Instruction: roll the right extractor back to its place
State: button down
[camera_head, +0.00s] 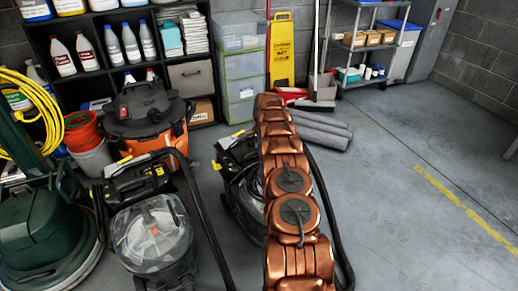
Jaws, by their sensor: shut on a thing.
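The right extractor (238,152) is a black machine with yellow marks and a clear tank low down. It stands on the floor in the middle, largely covered by my copper-coloured arm. A black hose (330,220) curves along the arm's right side. A similar extractor (152,232) with a clear dome stands to its left, with a strip of floor and a black hose or wand between them. My arm reaches from the bottom edge away over the right extractor. My gripper is hidden behind the arm links, so its contact with the extractor cannot be seen.
An orange and black vacuum (145,118) and a green floor machine (42,228) crowd the left. Grey rolls (318,130) lie behind the arm, near a yellow wet-floor sign (281,50) and clear bins (241,75). Open floor (410,190) with a yellow line (465,208) lies right.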

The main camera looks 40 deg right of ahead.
jog(key=c, duration=1)
grip_release()
jog(key=shift+w+a+r, duration=0.1)
jog(key=shift+w, duration=0.4)
jog(key=shift+o, duration=0.3)
jog(key=shift+s, duration=0.1)
jog(key=shift+s, duration=0.15)
jog(key=shift+d, duration=0.2)
notch_tip(320, 180, up, 12)
jog(key=s, duration=0.2)
jog(key=shift+a+f, duration=0.2)
jog(key=shift+a, duration=0.1)
